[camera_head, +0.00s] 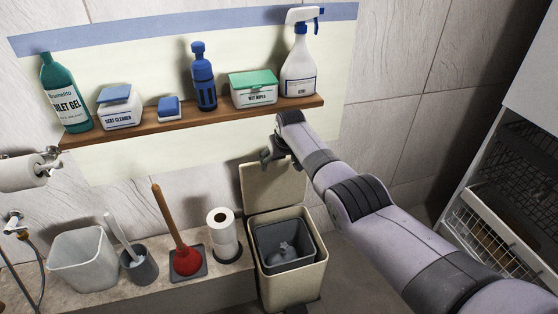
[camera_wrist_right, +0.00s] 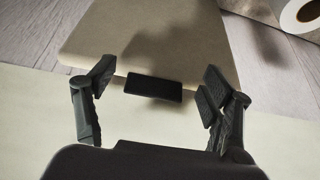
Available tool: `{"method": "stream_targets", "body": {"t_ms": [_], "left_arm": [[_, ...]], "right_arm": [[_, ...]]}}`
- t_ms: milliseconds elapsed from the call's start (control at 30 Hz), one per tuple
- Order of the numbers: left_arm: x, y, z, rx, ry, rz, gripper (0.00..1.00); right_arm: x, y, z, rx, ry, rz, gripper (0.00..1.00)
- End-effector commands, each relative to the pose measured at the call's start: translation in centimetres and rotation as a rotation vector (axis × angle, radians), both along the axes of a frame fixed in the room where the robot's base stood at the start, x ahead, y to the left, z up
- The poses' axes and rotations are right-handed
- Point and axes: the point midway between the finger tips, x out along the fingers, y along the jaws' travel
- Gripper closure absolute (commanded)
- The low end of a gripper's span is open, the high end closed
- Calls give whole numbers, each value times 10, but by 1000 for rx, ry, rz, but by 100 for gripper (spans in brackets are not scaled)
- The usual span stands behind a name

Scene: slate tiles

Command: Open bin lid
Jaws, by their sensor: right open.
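The beige bin (camera_head: 283,290) stands on the floor at the lower middle of the head view. Its lid (camera_head: 272,188) is raised, standing up at the back with the opening uncovered. A dark grey inner bucket (camera_head: 268,238) with something grey in it shows inside. My right gripper (camera_head: 268,157) is at the lid's upper edge. In the right wrist view the lid (camera_wrist_right: 150,35) shows beyond my open right gripper (camera_wrist_right: 155,78), with a small dark tab (camera_wrist_right: 153,88) at its edge between the spread fingers. Neither finger visibly clamps it. My left gripper is not in view.
A wooden shelf (camera_head: 185,122) with several bottles and boxes runs along the wall above the lid. Left of the bin, a ledge holds toilet rolls (camera_head: 222,235), a plunger (camera_head: 184,258), a brush holder (camera_head: 140,268) and a white basket (camera_head: 84,262). A wire-basket rack stands right.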

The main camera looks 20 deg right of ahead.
Motion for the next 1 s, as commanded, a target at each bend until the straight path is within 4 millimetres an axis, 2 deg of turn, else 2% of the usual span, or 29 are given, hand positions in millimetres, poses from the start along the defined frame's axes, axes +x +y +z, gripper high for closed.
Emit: {"method": "stream_targets", "body": {"t_ms": [333, 567, 767, 1000], "left_arm": [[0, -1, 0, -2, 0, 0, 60], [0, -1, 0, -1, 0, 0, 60], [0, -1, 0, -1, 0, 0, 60], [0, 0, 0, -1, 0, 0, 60]], "right_arm": [[-1, 0, -1, 0, 3, 0, 22], [-5, 0, 9, 1, 2, 0, 22], [-13, -1, 25, 0, 1, 0, 22], [-28, -1, 55, -1, 0, 0, 22]]}}
